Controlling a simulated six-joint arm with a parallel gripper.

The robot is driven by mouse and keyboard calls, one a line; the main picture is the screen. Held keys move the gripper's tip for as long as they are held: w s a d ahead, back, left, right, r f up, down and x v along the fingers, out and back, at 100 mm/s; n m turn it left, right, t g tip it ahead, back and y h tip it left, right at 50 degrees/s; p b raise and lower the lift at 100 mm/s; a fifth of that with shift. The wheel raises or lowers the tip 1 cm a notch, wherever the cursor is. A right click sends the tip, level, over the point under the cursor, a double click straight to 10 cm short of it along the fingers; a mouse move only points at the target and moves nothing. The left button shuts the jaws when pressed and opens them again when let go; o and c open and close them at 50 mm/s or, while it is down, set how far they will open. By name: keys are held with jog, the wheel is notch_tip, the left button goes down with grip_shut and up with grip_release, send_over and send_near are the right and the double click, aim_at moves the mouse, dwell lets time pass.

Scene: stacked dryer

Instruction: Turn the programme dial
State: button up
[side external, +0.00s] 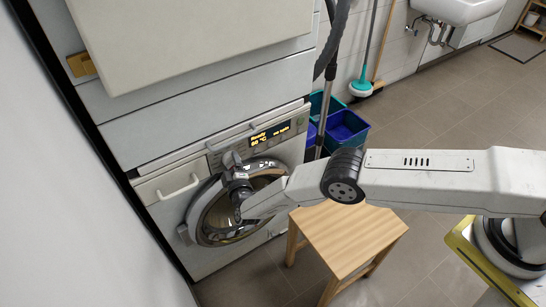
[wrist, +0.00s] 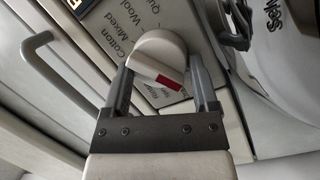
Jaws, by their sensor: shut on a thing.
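The programme dial (wrist: 158,48) is a white round knob with a raised grip and a red mark. In the wrist view the red mark points down and to the right. Printed words around it include Cotton, Mixed and Wool; other labels are partly covered. My gripper (wrist: 162,72) is shut on the dial, one finger on each side of it. In the side view my gripper (side external: 236,172) is at the control panel of the lower machine (side external: 166,212) and largely hides the dial there. A lit display (side external: 271,133) with orange text sits right of the gripper.
A round glass door (side external: 206,226) lies just below my gripper. A drawer handle (side external: 180,187) sticks out to the left and also shows in the wrist view (wrist: 42,62). A wooden stool (side external: 345,235) stands under my arm. Blue buckets (side external: 345,127) stand behind.

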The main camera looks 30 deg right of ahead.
jog(key=o, duration=1.1)
jog(key=shift+s, duration=0.15)
jog(key=shift+v, duration=3.7)
